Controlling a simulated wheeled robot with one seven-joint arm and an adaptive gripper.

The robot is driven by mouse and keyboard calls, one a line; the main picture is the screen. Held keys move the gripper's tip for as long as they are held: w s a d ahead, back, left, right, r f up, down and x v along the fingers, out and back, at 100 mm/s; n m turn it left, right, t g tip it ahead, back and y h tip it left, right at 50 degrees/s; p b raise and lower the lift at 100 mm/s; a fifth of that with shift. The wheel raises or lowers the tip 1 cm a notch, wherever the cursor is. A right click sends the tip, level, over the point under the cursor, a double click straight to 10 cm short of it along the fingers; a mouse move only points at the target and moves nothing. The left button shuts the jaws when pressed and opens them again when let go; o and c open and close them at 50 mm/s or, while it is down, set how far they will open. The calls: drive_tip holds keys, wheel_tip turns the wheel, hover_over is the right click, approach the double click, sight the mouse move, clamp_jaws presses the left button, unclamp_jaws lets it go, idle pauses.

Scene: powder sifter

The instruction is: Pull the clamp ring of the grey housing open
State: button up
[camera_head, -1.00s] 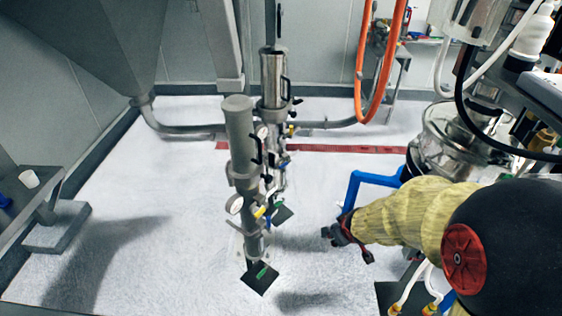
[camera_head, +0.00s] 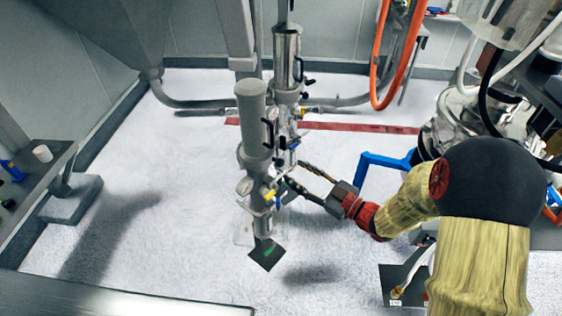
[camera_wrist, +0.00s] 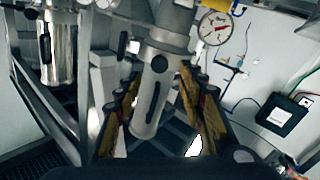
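The grey housing (camera_head: 252,115) is an upright grey cylinder on a pipe, left of centre in the head view. A ring-like band, seemingly its clamp ring (camera_head: 243,158), goes around its lower part above a gauge. My gripper (camera_head: 295,172) reaches from the right, its two fingers apart and empty, beside the housing's lower part. Contact cannot be told.
A shinier metal cylinder (camera_head: 287,58) stands just behind the housing. A gauge (camera_head: 244,187) and yellow valve part (camera_head: 268,195) sit below the ring. A blue frame (camera_head: 378,162) and orange hose (camera_head: 376,60) are to the right.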

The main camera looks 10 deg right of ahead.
sight(282, 163)
drive_tip(key=shift+x, duration=3.9)
drive_tip(key=c, duration=0.3)
clamp_jaws()
